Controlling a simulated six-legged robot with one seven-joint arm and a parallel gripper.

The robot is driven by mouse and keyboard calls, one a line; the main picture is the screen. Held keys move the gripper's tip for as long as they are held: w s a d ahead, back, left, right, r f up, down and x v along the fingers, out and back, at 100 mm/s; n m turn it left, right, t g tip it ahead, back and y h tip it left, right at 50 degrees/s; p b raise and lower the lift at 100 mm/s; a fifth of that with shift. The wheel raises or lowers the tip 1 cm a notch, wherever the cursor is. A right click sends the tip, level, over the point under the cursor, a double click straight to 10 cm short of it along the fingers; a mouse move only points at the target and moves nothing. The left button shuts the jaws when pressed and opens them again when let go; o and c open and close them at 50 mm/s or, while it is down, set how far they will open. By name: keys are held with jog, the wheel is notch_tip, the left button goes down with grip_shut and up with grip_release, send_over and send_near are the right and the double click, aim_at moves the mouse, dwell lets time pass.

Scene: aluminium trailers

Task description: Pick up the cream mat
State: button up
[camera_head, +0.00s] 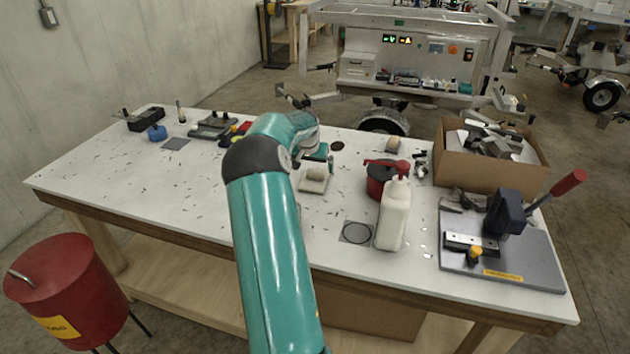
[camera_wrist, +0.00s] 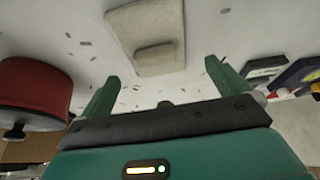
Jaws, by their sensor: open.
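The cream mat (camera_head: 309,187) lies flat on the white workbench in the head view, with a small cream block on it. In the wrist view the mat (camera_wrist: 140,22) is at the top centre, cut by the upper edge, and the small block (camera_wrist: 155,55) rests near its lower edge in the picture. My gripper (camera_wrist: 161,74) is open and empty, its two green fingers spread apart. The mat appears beyond the fingertips, between their directions. In the head view my teal arm reaches over the bench towards the mat, and the fingers are hard to make out.
A red pot (camera_head: 378,182) and a white bottle (camera_head: 393,214) stand right of the mat. A cardboard box (camera_head: 480,174) and a grey plate with tools (camera_head: 500,262) are farther right. Small dark scraps lie scattered over the bench. Several tools stand at the left back.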

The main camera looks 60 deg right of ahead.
aim_at(315, 174)
jog(key=x, duration=0.5)
jog(key=shift+s+a+f, duration=0.15)
jog(key=shift+s+a, duration=0.05)
jog(key=shift+s, duration=0.05)
jog(key=c, duration=0.9)
